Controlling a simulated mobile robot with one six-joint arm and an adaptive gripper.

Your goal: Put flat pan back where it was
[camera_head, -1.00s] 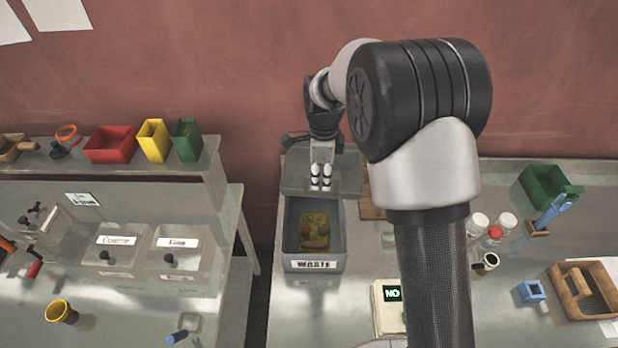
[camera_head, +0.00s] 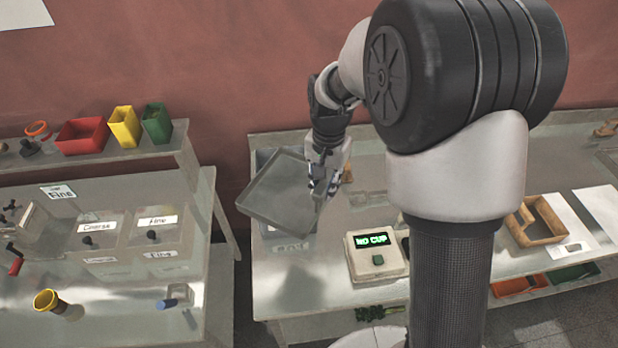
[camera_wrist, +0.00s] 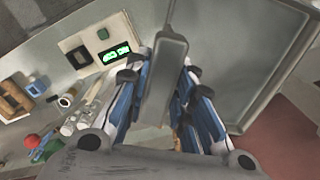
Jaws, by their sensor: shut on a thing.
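The flat pan (camera_head: 277,192) is a shallow grey metal tray with a low rim. In the head view it hangs tilted in the air in front of the waste bin (camera_head: 268,158), hiding most of the bin and part of its label. My gripper (camera_head: 320,187) is shut on the pan at its right side. In the wrist view my gripper (camera_wrist: 165,95) has its fingers closed around the pan's grey handle, and the pan (camera_wrist: 240,60) extends to the right.
A scale (camera_head: 376,256) reading "NO CUP" stands right of the pan on the bench. A wooden tray (camera_head: 537,222) lies farther right. At left, a shelf holds a red bin (camera_head: 82,135), a yellow bin (camera_head: 125,127) and a green bin (camera_head: 157,124). A gap separates the two benches.

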